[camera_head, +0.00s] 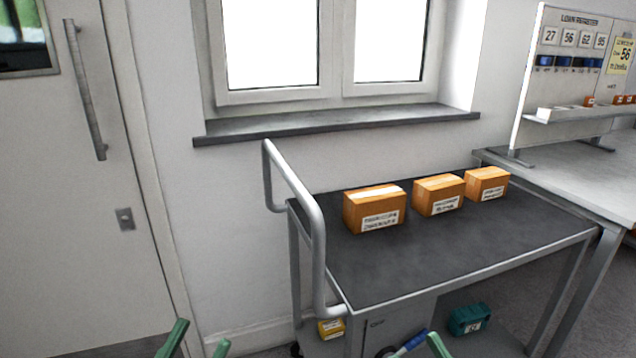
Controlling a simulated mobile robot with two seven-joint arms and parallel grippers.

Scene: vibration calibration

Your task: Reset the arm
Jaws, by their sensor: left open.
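The green fingertips of my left gripper (198,346) show at the bottom edge, left of the cart. They stand apart with nothing visible between them, so it is open. The rest of my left arm is below the picture. A single green finger of my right gripper (438,345) shows at the bottom edge, in front of the cart. A blue and white piece (408,345) is beside it; I cannot tell whether it is held.
A grey cart (400,270) with a tubular handle (318,240) carries three orange boxes (374,209). A yellow box (331,328) and a teal case (469,319) are lower down. A workbench (570,175) stands at right, a door (75,200) at left.

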